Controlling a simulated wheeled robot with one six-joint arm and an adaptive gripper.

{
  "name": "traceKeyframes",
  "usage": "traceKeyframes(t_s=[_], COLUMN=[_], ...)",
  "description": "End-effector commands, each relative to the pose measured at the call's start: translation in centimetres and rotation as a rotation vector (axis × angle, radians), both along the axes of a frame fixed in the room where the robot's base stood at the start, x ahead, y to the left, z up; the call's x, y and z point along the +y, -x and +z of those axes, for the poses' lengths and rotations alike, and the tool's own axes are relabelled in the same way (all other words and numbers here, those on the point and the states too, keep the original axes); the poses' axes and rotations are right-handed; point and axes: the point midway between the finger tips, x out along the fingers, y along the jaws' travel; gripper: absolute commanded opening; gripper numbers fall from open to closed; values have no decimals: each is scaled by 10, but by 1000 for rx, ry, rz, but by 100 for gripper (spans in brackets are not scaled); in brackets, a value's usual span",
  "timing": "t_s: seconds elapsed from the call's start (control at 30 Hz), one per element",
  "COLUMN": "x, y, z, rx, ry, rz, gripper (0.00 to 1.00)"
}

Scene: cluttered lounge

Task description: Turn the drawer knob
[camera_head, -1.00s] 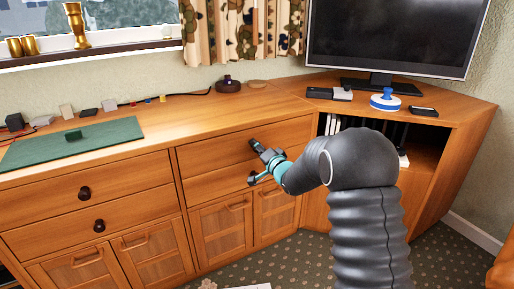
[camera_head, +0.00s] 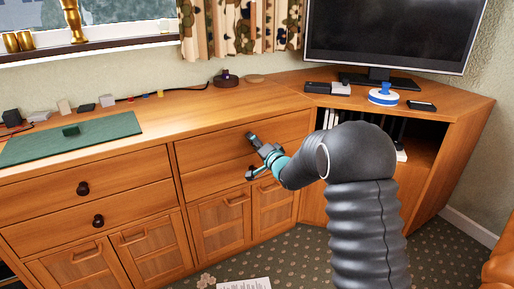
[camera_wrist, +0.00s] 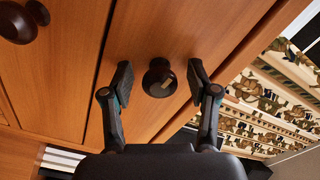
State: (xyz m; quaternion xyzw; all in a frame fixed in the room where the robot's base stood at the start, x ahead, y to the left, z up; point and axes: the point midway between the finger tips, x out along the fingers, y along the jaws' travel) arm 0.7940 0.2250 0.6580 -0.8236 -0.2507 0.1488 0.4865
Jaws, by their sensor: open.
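In the wrist view a dark round drawer knob (camera_wrist: 159,78) sits on a wooden drawer front (camera_wrist: 190,35). My gripper (camera_wrist: 160,82) is open, with one finger on each side of this knob and a gap visible on both sides. Another dark knob (camera_wrist: 18,22) shows at the upper left of the wrist view. In the head view my gripper (camera_head: 250,154) is at the right-hand drawers (camera_head: 205,150), and it hides the knobs there. Two dark knobs, an upper one (camera_head: 83,188) and a lower one (camera_head: 98,221), are on the left-hand drawers.
The cabinet top (camera_head: 200,110) holds a green mat (camera_head: 100,130), a dark round object (camera_head: 226,80), a blue and white object (camera_head: 383,97) and a television (camera_head: 390,35). Paper (camera_head: 245,284) lies on the patterned carpet (camera_head: 290,262). An orange seat edge (camera_head: 503,262) is at right.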

Motion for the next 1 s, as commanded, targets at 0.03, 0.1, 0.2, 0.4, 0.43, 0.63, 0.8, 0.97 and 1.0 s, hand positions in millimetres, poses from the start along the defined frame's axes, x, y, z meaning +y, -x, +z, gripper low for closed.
traceKeyframes(t_s=[0.03, 0.1, 0.2, 0.4, 0.43, 0.63, 0.8, 0.97, 1.0], x=[-2, -6, -15, -38, -41, -58, -65, -66, -66], y=[2, 8, 21, 55, 60, 86, 98, 100, 100], z=[0, 0, 1, 0, 0, 0, 0, 0, 0], rx=[0, 0, 0, 1, 2, 0, 1, 0, 0], ry=[0, 0, 0, 0, 0, 0, 0, 1, 1], rz=[-1, -1, -2, -3, -2, -2, 0, 1, 1], gripper=[60, 60, 60, 60, 60, 60, 60, 60, 60])
